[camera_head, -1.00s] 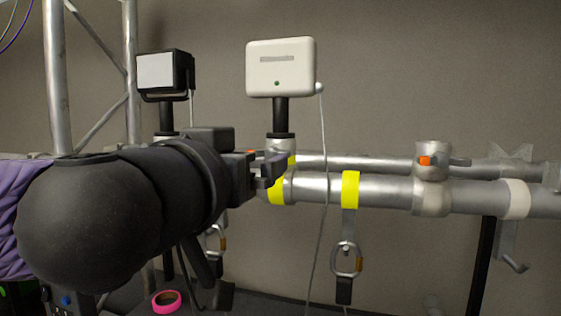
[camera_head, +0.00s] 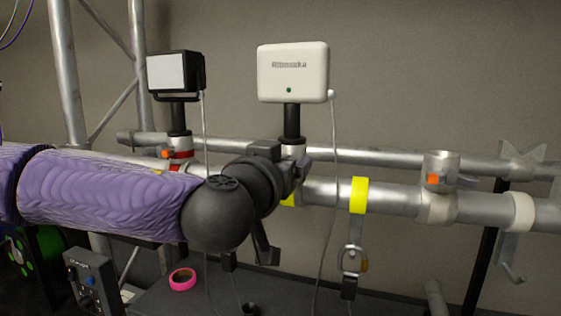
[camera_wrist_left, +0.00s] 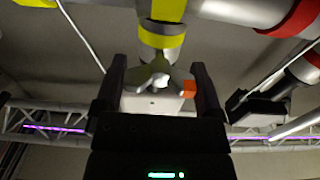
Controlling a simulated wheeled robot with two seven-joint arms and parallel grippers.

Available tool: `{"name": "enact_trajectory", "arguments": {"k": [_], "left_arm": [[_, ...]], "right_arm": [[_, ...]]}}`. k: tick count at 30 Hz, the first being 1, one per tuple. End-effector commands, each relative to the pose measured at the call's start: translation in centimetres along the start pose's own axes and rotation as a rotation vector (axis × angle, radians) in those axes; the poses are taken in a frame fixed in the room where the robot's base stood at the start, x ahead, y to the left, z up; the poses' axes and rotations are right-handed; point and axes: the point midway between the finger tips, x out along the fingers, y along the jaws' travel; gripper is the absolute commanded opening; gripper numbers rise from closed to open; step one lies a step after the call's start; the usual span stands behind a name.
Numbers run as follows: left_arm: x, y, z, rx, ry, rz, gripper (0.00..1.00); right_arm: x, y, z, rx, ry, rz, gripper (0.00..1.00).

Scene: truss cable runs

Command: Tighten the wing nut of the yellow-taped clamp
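The yellow-taped clamp (camera_wrist_left: 161,40) shows at the top middle of the left wrist view. Its metal wing nut (camera_wrist_left: 157,75) points toward that camera, with a pale block and an orange tip behind it. My left gripper (camera_wrist_left: 158,66) is open, one finger on each side of the wing nut, with gaps still visible. In the head view my left gripper (camera_head: 302,168) is at the clamp under the white box and hides most of it. Some yellow tape (camera_head: 288,200) shows below. My right gripper is not in view.
The white box (camera_head: 292,73) and a black lamp (camera_head: 176,73) stand on posts above the truss. A red-taped clamp (camera_head: 181,160) is left of my gripper. A thin cable (camera_head: 334,180) hangs just to the right. A yellow-banded strap (camera_head: 358,196) and another clamp (camera_head: 440,172) sit farther right.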

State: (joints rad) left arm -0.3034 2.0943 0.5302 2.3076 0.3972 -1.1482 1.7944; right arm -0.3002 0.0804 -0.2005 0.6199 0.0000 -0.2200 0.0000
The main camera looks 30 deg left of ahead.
Motion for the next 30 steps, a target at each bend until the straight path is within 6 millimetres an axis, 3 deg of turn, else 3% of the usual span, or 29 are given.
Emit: {"name": "enact_trajectory", "arguments": {"k": [1,5,6,17,30], "left_arm": [[0.0,0.0,0.0,0.000,0.000,0.000,0.60],[0.0,0.0,0.0,0.000,0.000,0.000,0.32],[0.0,0.0,0.0,0.000,0.000,0.000,0.29],[0.0,0.0,0.1,0.085,0.003,0.000,0.29],[0.0,0.0,0.2,0.467,0.003,0.000,0.29]], "right_arm": [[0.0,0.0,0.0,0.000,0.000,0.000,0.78],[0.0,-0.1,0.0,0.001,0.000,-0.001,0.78],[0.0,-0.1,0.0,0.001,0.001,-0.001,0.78],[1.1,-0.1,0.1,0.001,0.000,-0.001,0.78],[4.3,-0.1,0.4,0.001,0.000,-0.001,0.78]]}}
